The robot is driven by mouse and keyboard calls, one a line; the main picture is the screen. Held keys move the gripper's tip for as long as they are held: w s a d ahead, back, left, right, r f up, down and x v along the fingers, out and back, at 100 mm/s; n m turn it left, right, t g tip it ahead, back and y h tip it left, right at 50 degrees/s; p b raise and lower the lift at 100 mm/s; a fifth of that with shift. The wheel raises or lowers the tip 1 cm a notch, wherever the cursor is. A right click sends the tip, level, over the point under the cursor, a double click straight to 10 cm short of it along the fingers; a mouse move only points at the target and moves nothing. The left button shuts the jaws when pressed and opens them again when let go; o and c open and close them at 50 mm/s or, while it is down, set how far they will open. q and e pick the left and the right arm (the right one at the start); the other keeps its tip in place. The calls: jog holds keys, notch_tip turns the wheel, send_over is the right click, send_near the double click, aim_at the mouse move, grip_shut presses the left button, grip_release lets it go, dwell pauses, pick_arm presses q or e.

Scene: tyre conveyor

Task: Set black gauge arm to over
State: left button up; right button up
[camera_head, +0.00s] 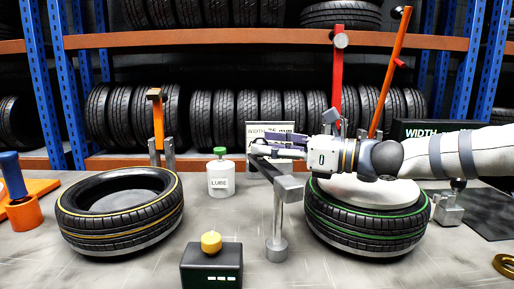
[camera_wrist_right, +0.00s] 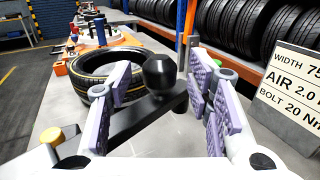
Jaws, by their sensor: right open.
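The black gauge arm (camera_wrist_right: 132,121) with its round black knob (camera_wrist_right: 159,73) lies between the spread fingers of my right gripper (camera_wrist_right: 160,100) in the right wrist view. The fingers have purple pads and stand apart from the knob on both sides. In the head view my right gripper (camera_head: 258,149) reaches in from the right, over the grey gauge post (camera_head: 278,222). The arm there is a short dark bar (camera_head: 263,169), partly hidden by the gripper. A green-striped tyre (camera_head: 365,232) on a white rim stands right of the post. My left gripper is not in view.
A yellow-striped tyre (camera_head: 120,226) lies at left on the bench. A white lube bottle (camera_head: 221,177) stands behind the middle. A dark box with a yellow knob (camera_head: 211,242) is at the front. A sign (camera_wrist_right: 289,94) stands close to the right fingers.

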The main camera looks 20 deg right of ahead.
jog(key=shift+x, duration=1.25)
jog(key=shift+r, duration=0.25)
grip_shut()
jog(key=shift+f, duration=0.1)
